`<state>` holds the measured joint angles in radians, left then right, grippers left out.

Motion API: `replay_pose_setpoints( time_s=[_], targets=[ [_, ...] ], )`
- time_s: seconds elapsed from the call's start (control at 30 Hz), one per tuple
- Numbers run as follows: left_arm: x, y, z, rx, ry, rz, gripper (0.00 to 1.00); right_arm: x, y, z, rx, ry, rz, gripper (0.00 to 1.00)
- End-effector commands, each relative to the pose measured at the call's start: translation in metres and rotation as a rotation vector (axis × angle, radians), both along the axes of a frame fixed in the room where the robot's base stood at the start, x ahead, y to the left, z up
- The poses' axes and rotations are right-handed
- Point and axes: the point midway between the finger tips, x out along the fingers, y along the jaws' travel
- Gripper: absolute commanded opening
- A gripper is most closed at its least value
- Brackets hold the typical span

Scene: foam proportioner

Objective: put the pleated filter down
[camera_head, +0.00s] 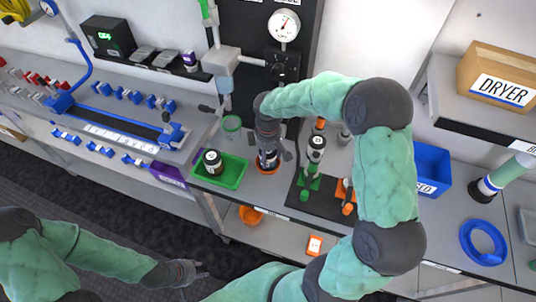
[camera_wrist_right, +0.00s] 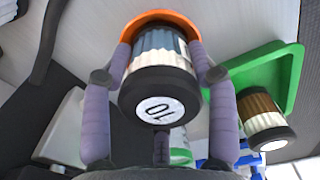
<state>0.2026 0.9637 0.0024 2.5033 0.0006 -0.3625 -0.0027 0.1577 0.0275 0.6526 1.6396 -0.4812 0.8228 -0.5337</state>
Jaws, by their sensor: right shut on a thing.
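The pleated filter (camera_wrist_right: 160,60) is white and grey with a black cap marked 10. My right gripper (camera_wrist_right: 163,78) is shut around it, one finger on each side. In the head view the filter is partly hidden by my right gripper (camera_head: 268,150). The filter's far end is over an orange round holder (camera_wrist_right: 163,17), which also shows in the head view (camera_head: 268,170); I cannot tell whether they touch. My left gripper (camera_head: 198,270) is low at the left, empty, with its fingers apart, away from the bench.
A green tray (camera_head: 238,172) left of my right gripper holds another black-capped filter (camera_head: 212,162), brown in the wrist view (camera_wrist_right: 258,108). A green cup (camera_head: 232,127) stands behind it. On the right is a dark mat (camera_head: 325,205) with green and orange fixtures. A gauge panel stands behind.

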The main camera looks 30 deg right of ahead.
Motion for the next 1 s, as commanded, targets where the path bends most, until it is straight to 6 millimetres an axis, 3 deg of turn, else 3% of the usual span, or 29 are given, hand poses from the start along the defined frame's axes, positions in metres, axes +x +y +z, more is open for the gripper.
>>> replay_pose_setpoints(
  time_s=[0.17,0.2,0.27,0.3,0.7,0.87,1.0],
  targets=[
    [0.000,0.000,-0.003,0.000,0.000,0.000,0.40,0.000,0.000,-0.006,0.001,0.001,0.000,0.23],
    [0.000,0.000,-0.003,0.000,0.000,0.000,0.40,0.000,0.000,-0.007,0.001,0.001,0.000,0.61],
    [0.000,0.000,-0.003,0.000,0.000,0.000,0.40,0.000,0.000,-0.006,0.001,0.001,0.000,0.78],
    [0.000,0.000,-0.003,0.000,0.000,0.000,0.40,0.000,0.000,-0.006,0.000,0.001,0.000,0.82],
    [0.000,0.000,0.000,0.000,0.000,0.000,0.40,0.000,0.000,-0.001,0.000,0.000,0.000,0.82],
    [0.000,0.000,0.006,0.000,0.000,0.000,0.40,0.001,0.000,0.019,-0.002,-0.004,0.001,0.82],
    [0.000,0.000,0.014,0.000,0.000,0.000,0.40,0.001,0.000,0.047,0.000,-0.003,0.000,0.82]
  ],
)
